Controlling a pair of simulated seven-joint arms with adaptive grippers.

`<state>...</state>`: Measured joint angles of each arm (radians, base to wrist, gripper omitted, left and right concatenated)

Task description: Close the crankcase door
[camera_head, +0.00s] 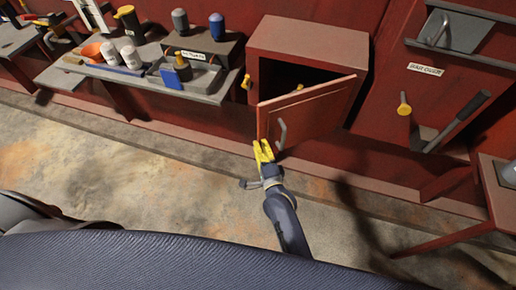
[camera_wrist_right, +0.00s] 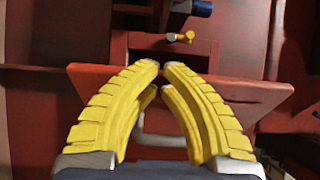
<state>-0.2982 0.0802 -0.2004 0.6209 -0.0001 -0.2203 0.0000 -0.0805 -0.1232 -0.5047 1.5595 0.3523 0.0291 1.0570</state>
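The red crankcase door (camera_head: 305,108) stands open, swung outward from the front of its red housing (camera_head: 310,42), with a dark opening behind it. Its pale bar handle (camera_head: 281,134) is on the outer face. My right gripper (camera_head: 262,148) is by the door's lower left corner, left of the handle. In the right wrist view the yellow fingertips (camera_wrist_right: 161,67) nearly meet, with nothing seen between them. The door (camera_wrist_right: 240,95) lies behind them, and the handle (camera_wrist_right: 160,141) is partly hidden by the fingers. I cannot tell whether they touch the door. My left gripper is out of view.
A grey shelf (camera_head: 205,95) with bottles and jars is at the left. A red panel with a yellow knob (camera_head: 404,105) and a dark lever (camera_head: 458,120) is at the right. A red bench (camera_head: 500,190) stands at lower right. The concrete floor (camera_head: 120,170) is open.

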